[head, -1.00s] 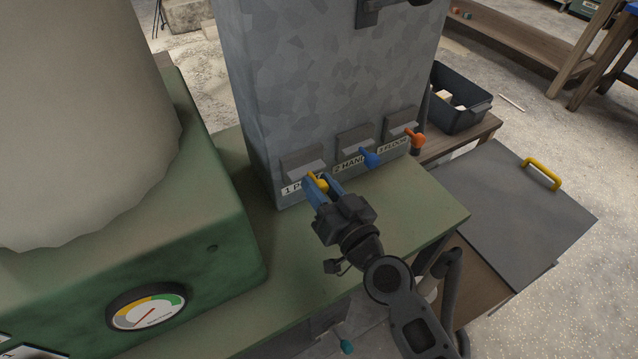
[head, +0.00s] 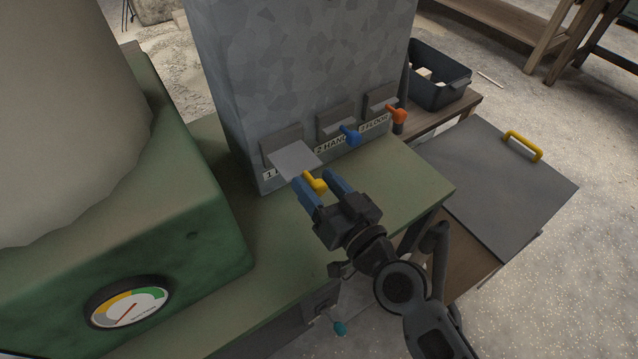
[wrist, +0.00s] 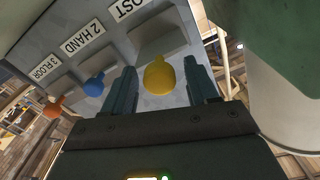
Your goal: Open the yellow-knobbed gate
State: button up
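The yellow-knobbed gate is a flat grey plate (head: 293,158) sticking out from the leftmost slot, low on the grey metal bin (head: 300,70). Its yellow knob (head: 316,183) is at the plate's outer end. My gripper (head: 315,180) has one blue finger on each side of the knob. In the wrist view, the yellow knob (wrist: 159,76) sits between the fingers of my gripper (wrist: 161,80), with a narrow gap showing on both sides. The fingers look open around it. The label under this gate is partly hidden.
A blue-knobbed gate (head: 350,136) and an orange-knobbed gate (head: 397,115) sit to the right, their plates in. A green bench top (head: 400,180) lies below. At left is a green machine with a dial (head: 128,307). A dark lid with a yellow handle (head: 522,146) is at right.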

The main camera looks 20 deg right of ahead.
jog(key=shift+s+d+f, duration=0.15)
jog(key=shift+s, duration=0.45)
jog(key=b+v, duration=0.2)
jog(key=v, duration=0.4)
jog(key=shift+s+b, duration=0.25)
jog(key=shift+b, duration=0.1)
jog(key=shift+d, duration=0.1)
jog(key=s+d+f+g+h, duration=0.15)
jog(key=s+d, duration=0.25)
jog(key=s, duration=0.4)
jog(key=s+d+h, duration=0.3)
jog(key=s+d, duration=0.1)
jog(key=s, duration=0.5)
jog(key=s+r+h, duration=0.1)
jog(key=s+r, duration=0.4)
jog(key=s, duration=0.6)
jog(key=shift+d+r+g, duration=0.15)
jog(key=shift+d+g, duration=0.3)
